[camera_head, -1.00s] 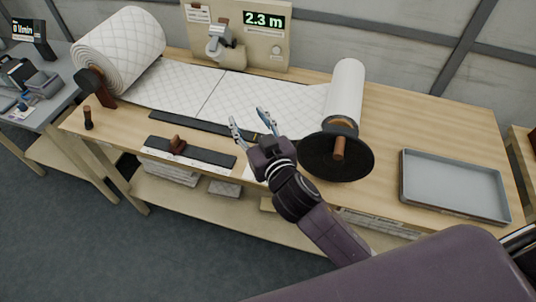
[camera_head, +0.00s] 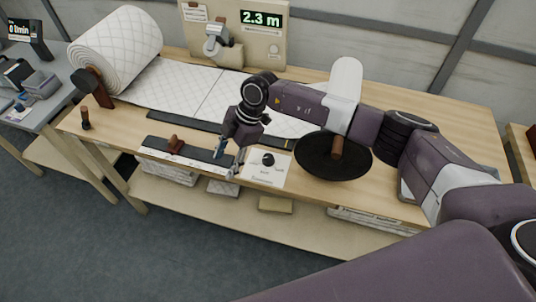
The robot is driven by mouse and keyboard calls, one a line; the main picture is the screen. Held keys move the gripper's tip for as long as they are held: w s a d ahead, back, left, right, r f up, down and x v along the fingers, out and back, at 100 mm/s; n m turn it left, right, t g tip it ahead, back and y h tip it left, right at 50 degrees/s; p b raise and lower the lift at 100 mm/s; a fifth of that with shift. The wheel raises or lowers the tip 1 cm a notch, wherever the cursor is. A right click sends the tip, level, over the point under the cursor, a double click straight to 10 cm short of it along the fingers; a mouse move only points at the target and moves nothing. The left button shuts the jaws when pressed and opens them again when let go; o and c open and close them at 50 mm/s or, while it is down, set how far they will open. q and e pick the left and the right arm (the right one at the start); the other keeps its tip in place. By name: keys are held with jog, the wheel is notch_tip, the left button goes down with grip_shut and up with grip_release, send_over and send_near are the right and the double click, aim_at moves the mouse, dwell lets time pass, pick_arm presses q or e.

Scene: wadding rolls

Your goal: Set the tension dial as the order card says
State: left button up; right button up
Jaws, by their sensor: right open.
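The tension dial is a small black knob (camera_head: 267,158) on a white plate (camera_head: 264,174) at the front edge of the wooden bench. Its small lettering is hard to read, and I cannot tell where the knob points. My right gripper (camera_head: 226,160) is open and empty, pointing down just left of the dial plate, apart from the knob. A small card (camera_head: 194,12) with print too small to read is on the back board; I cannot tell if it is the order card. My left gripper is not in view.
A large quilted wadding roll (camera_head: 117,50) stands at the left, its sheet (camera_head: 180,88) running right to a smaller roll (camera_head: 345,80) with a black disc (camera_head: 318,160). A display (camera_head: 261,18) reads 2.3 m. A dark bar with a brown handle (camera_head: 175,144) lies left of the gripper.

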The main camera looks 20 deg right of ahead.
aim_at(268, 157)
jog(key=w+d+m+h, duration=0.1)
jog(key=d, duration=0.3)
jog(key=w+d+h, duration=0.1)
jog(key=d+h, duration=0.1)
jog(key=d, duration=0.3)
jog(key=w+d+m+h, duration=0.1)
jog(key=d, duration=0.3)
jog(key=shift+w+d+r+m+h, duration=0.1)
jog(key=shift+d+r+m+h, duration=0.2)
jog(key=shift+d+r+h, duration=0.1)
notch_tip(268, 157, down, 6)
jog(key=shift+a+p, duration=0.1)
jog(key=shift+p, duration=0.85)
jog(key=shift+f, duration=0.8)
jog(key=shift+c, duration=0.2)
jog(key=c, duration=1.1)
